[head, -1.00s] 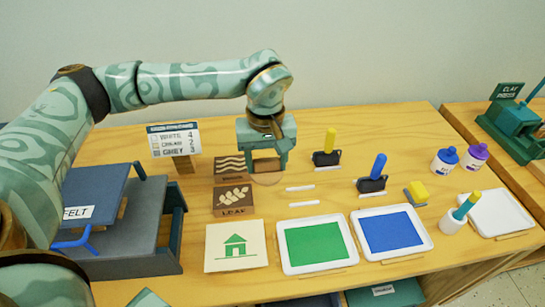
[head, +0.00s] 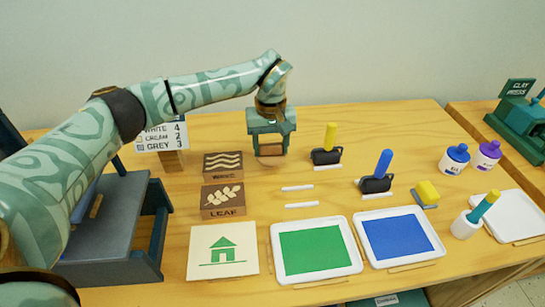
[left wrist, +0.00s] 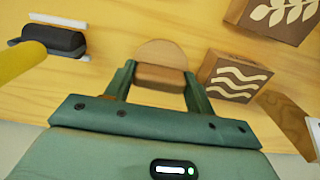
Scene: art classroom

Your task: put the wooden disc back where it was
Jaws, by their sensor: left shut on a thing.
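The wooden disc (head: 268,163) shows as a pale round edge just below my left gripper (head: 270,147). In the left wrist view the disc (left wrist: 160,53) shows as a light half-round beyond the fingertips (left wrist: 160,76). My left gripper is shut on it, with a brown block-like piece between the fingers against the disc. I cannot tell whether the disc touches the table. It is right of the block marked WAVE (head: 223,162), which is also beside the fingers in the left wrist view (left wrist: 236,78). My right gripper is not in view.
The LEAF block (head: 222,201) stands in front of WAVE. A black-based yellow-handled tool (head: 327,155) stands right of my gripper. A house card (head: 223,250), green tray (head: 310,272) and blue tray (head: 420,259) lie in front. A grey rack (head: 110,235) is at left.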

